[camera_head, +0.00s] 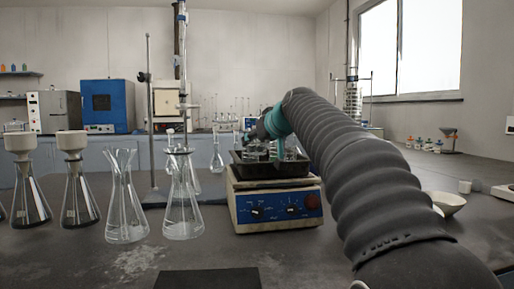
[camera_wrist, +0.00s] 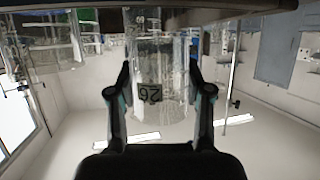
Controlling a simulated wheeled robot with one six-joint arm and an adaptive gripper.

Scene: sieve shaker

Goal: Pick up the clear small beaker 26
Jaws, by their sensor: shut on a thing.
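The clear small beaker marked 26 (camera_wrist: 152,75) shows in the wrist view, which is upside down, with its black number label facing the camera. My gripper (camera_wrist: 160,85) has one finger on each side of the beaker and is shut on it. In the head view my gripper (camera_head: 262,127) is at the black tray (camera_head: 240,168) on top of the blue-fronted shaker (camera_head: 277,208). Clear glassware stands in that tray, and I cannot tell there which piece is beaker 26. Whether the beaker touches the tray is unclear.
Clear flasks (camera_head: 126,205) and funnel-topped flasks (camera_head: 79,190) stand on the bench to the left. A metal stand (camera_head: 151,110) rises behind them. A white bowl (camera_head: 447,202) lies at the right. A black mat (camera_head: 208,279) lies at the front.

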